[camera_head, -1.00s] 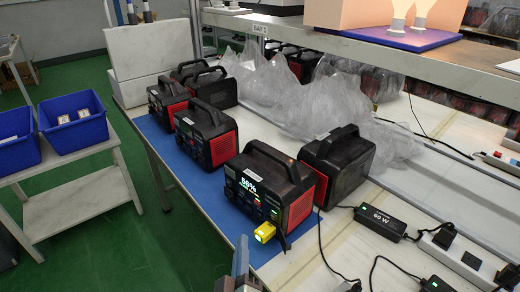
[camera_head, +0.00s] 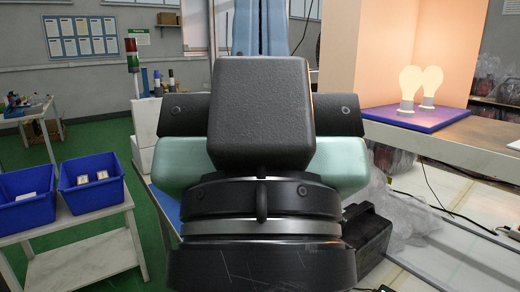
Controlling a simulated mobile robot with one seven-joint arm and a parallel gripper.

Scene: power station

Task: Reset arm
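My own arm's thick dark links fill the middle of the head view, raised close in front of the camera. The gripper's fingers do not show, so I cannot see what they hold. A black power station (camera_head: 367,235) on the workbench shows in part at the right of my arm. The other power stations are hidden behind the arm.
Two blue bins (camera_head: 91,181) (camera_head: 27,197) stand on a side table (camera_head: 88,226) at the left. A lit box with two bulbs (camera_head: 411,84) on a blue base sits on the shelf at right. Clear plastic wrap (camera_head: 408,213) lies on the bench. Green floor shows at left.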

